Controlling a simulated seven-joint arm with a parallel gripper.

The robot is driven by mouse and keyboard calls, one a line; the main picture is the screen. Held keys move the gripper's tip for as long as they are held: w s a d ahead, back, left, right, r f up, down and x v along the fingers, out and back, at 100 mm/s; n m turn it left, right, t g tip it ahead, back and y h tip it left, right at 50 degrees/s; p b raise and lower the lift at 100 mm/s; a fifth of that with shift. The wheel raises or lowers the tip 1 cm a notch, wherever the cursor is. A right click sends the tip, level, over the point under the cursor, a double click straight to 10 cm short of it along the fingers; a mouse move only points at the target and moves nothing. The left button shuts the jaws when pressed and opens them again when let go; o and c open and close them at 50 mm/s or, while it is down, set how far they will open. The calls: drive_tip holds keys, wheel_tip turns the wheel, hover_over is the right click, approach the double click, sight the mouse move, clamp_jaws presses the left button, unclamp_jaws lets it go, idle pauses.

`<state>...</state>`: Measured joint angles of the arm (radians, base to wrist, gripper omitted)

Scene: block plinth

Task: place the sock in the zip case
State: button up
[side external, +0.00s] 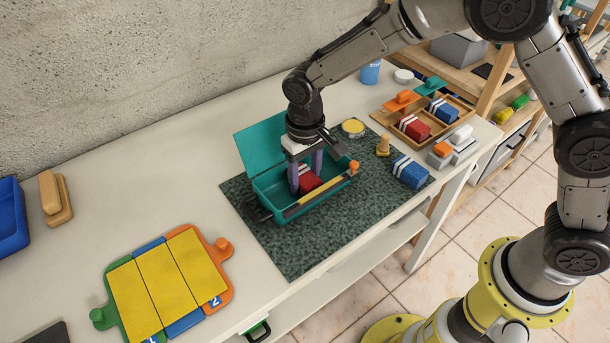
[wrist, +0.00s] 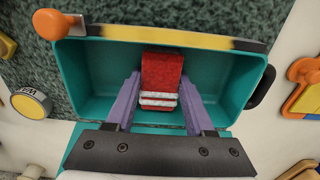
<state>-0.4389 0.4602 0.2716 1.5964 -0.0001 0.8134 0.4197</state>
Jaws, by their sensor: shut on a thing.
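The red sock (side external: 309,182), a folded block shape with white stripes, is inside the open teal zip case (side external: 262,183) in the side external view. In the wrist view the sock (wrist: 161,82) lies between my gripper's purple fingers (wrist: 158,100), inside the case (wrist: 222,75). My gripper (side external: 307,176) points down into the case, shut on the sock. The case's lid (side external: 262,143) stands open toward the wall. A yellow and black strip with an orange knob (side external: 353,167) runs along the front rim. Whether the sock touches the case floor is hard to tell.
A blue striped block (side external: 410,173) and a small yellow cone-like piece (side external: 383,146) stand on the dark green mat (side external: 320,235), right of the case. A wooden tray (side external: 450,128) holds more striped blocks. A yellow-panelled board (side external: 160,285) lies left. The mat in front is clear.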

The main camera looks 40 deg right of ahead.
drive_tip(key=shift+f, duration=0.15)
drive_tip(key=o, duration=1.3)
